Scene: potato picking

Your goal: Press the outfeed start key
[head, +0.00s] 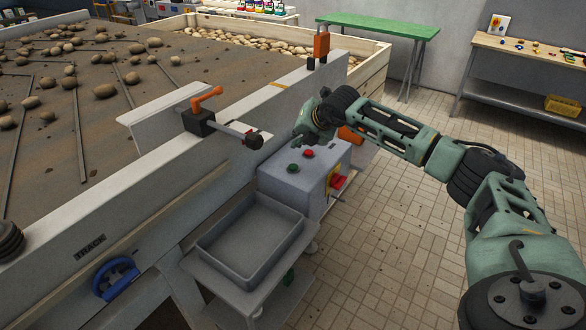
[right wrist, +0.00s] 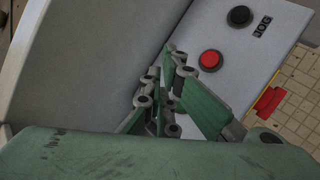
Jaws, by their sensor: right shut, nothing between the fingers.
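A grey control box (head: 290,185) stands beside the conveyor's side wall. On its top are a green key (head: 293,168) and a red key (head: 308,153). In the right wrist view the red key (right wrist: 210,60) and a black key (right wrist: 240,16) marked JOG show; the green key is not visible there, and my gripper covers part of the box top. My right gripper (head: 299,138) is shut and empty, just above and behind the keys in the head view. Its fingers (right wrist: 170,92) point at the box top. I cannot tell any contact. My left gripper is not in view.
A red switch on a yellow plate (head: 338,182) is on the box's right side. An empty grey tray (head: 245,262) sits in front of the box. An orange-handled lever (head: 208,98) juts from the conveyor wall (head: 150,190). Tiled floor to the right is open.

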